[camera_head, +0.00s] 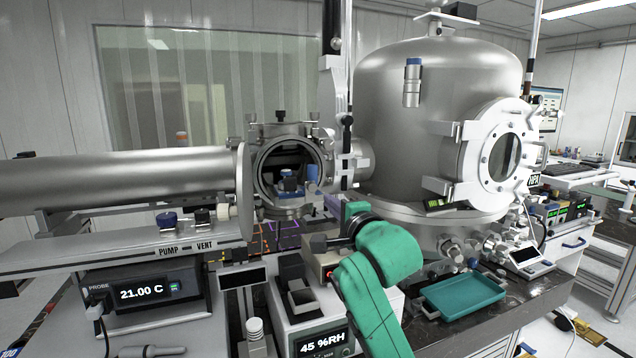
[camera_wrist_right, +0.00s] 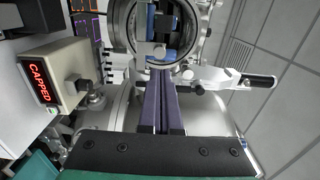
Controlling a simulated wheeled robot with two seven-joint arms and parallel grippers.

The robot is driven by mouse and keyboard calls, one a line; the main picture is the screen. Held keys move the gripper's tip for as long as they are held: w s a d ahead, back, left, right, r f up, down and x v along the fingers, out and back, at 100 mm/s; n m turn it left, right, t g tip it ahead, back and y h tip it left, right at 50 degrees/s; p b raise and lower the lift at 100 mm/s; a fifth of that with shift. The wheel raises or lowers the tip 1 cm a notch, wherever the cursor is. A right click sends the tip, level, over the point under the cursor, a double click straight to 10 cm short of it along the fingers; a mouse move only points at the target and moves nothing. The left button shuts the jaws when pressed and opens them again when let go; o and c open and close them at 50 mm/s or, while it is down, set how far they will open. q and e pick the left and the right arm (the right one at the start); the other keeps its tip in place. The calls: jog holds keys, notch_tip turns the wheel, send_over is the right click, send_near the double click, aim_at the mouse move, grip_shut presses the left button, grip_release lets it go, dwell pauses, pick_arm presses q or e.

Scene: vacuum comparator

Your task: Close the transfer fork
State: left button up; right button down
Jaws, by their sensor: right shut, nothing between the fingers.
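The round port (camera_head: 264,160) of the steel load-lock chamber stands open in the head view. Inside it sit small blue-and-grey parts (camera_head: 289,184); they also show inside the port in the right wrist view (camera_wrist_right: 153,50). I cannot tell which of them belong to the transfer fork. My right gripper (camera_head: 328,203) comes up from the lower right, just below and right of the port. In the right wrist view its purple fingers (camera_wrist_right: 160,78) are together, with nothing between them, pointing at the port. I cannot tell whether the tips touch anything. My left gripper is not in view.
A long steel tube (camera_head: 120,178) joins the chamber from the left. The large vacuum vessel (camera_head: 430,120) stands right. A box reading CAPPED (camera_wrist_right: 58,75) is beside my right gripper. Below are a humidity display (camera_head: 322,342) and an empty teal tray (camera_head: 463,292).

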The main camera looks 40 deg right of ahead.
aim_at(313, 188)
jog(key=p+x, duration=0.3)
jog(key=x, duration=0.5)
jog(key=shift+w+d+f, duration=0.1)
jog(key=shift+w, duration=0.1)
